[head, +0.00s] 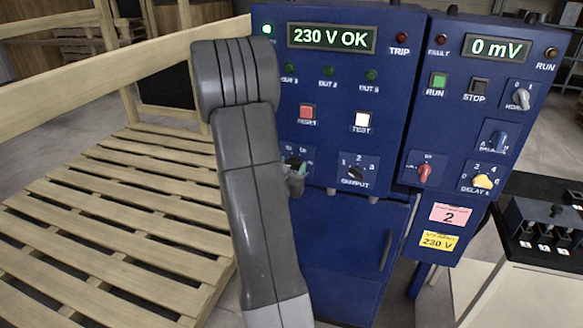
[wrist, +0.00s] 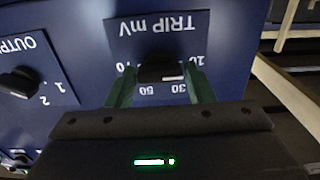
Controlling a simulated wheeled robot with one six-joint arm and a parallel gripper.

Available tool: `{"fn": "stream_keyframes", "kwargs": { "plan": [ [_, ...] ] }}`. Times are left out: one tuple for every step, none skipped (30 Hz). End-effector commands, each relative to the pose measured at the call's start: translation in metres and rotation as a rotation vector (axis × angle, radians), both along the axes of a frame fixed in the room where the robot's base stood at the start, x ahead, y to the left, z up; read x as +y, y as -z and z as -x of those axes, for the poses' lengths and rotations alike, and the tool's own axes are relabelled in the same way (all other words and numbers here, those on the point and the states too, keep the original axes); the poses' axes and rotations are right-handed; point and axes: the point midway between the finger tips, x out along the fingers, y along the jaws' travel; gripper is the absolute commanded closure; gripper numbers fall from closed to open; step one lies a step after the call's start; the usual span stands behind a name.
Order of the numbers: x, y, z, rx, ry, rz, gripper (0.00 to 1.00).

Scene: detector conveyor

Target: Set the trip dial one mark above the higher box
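The trip dial (wrist: 160,66) is a black knob under the upside-down lettering "TRIP mV" in the wrist view. The numbers 10, 30, 50 and 70 show around it. A pale mark on the knob's near edge lies closest to 30; its exact setting is hard to read. My gripper (wrist: 160,84) has its two green fingers apart, one on each side of the knob. Small gaps seem to show; contact is unclear. In the head view my gripper (head: 296,178) is at the cabinet face, and my arm hides most of the trip dial. I cannot identify the boxes.
The blue cabinet (head: 340,250) displays "230 V OK". An OUTPUT knob (head: 356,172) sits right of the trip dial. The right-hand panel (head: 425,120) reads "0 mV" and carries several knobs. A wooden pallet (head: 110,220) lies left. A dark switch box (head: 545,228) stands right.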

Motion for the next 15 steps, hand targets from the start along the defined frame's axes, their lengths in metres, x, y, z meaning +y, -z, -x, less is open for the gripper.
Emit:
{"fn": "stream_keyframes", "kwargs": {
  "plan": [
    [0.0000, -0.0001, 0.0001, 0.000, 0.000, 0.000, 0.62],
    [0.0000, -0.0001, 0.0001, 0.000, 0.000, 0.000, 0.68],
    [0.0001, -0.0001, 0.0002, 0.000, 0.000, 0.000, 0.76],
    [0.0001, -0.0001, 0.0002, 0.000, 0.000, 0.000, 0.79],
    [0.0001, -0.0001, 0.0002, 0.000, 0.000, 0.000, 0.79],
    [0.0001, -0.0001, 0.0002, 0.000, 0.000, 0.000, 0.79],
    [0.0001, 0.0000, 0.0002, 0.000, 0.000, -0.001, 0.79],
    [0.0001, 0.0001, 0.0002, -0.001, 0.000, -0.003, 0.79],
    [0.0001, 0.0004, 0.0002, -0.003, 0.000, -0.005, 0.79],
    [0.0000, 0.0006, 0.0002, -0.004, 0.000, -0.009, 0.79],
    [0.0000, 0.0008, 0.0002, -0.006, 0.000, -0.014, 0.79],
    [0.0000, 0.0011, 0.0002, -0.009, 0.001, -0.022, 0.79],
    [-0.0001, 0.0014, 0.0003, -0.013, 0.001, -0.030, 0.79],
    [-0.0001, 0.0017, 0.0003, -0.016, 0.001, -0.041, 0.79],
    [-0.0002, 0.0025, 0.0003, -0.022, 0.001, -0.057, 0.79]
  ]
}}
